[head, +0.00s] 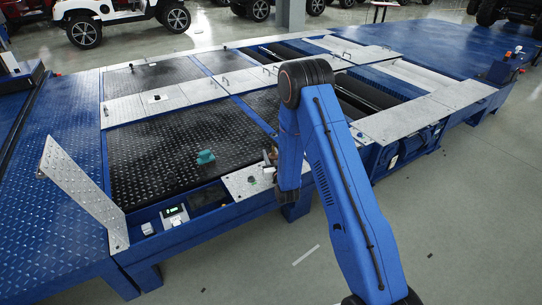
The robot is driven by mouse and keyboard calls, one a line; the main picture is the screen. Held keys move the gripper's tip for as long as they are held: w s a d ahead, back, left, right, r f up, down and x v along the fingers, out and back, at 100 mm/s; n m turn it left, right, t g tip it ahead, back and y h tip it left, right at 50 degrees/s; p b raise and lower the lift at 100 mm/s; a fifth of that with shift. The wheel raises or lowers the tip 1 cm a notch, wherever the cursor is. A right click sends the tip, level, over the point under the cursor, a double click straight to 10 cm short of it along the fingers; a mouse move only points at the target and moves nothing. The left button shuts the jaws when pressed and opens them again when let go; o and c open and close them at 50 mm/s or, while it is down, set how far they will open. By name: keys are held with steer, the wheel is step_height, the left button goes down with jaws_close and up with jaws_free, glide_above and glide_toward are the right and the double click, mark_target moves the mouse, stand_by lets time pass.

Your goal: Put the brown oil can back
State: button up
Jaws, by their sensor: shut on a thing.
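My gripper (269,160) is at the lower end of my blue arm, over the light metal plate near the front edge of the tester. The arm hides most of it. It is shut on a small brownish shape, the brown oil can (273,154), which just shows at the arm's left side. The can is too small and too covered to tell its tilt or whether it touches the plate.
A teal object (205,156) lies on the black tread plate (150,165) left of my gripper. A raised metal ramp plate (82,195) stands at left. Rollers (368,92) lie behind my arm.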

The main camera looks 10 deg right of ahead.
steer(key=shift+f, duration=0.25)
steer(key=o, duration=1.3)
steer(key=shift+r, duration=0.1)
